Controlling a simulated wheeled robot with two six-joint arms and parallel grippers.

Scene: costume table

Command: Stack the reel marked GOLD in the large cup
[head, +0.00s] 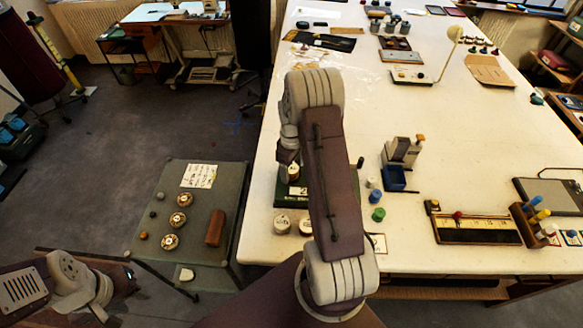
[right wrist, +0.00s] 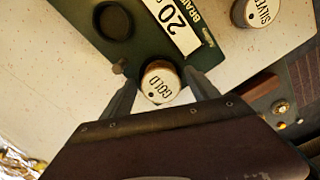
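The reel marked GOLD (right wrist: 160,82) is a small cylinder with a pale top, at the green board in the right wrist view. My right gripper (right wrist: 158,92) is open, with one finger on each side of this reel and nothing clearly gripped. In the head view my right gripper (head: 287,156) hangs over the green board (head: 287,200), partly hidden by my arm. A dark round cup or recess (right wrist: 113,20) shows on the board; I cannot tell if it is the large cup. My left gripper (head: 122,282) is low at the left; its fingers are unclear.
Two pale reels (head: 282,224) stand at the table's near left edge. A grey side table (head: 205,240) holds several items. Blue and green pots (head: 377,214) stand right of my arm.

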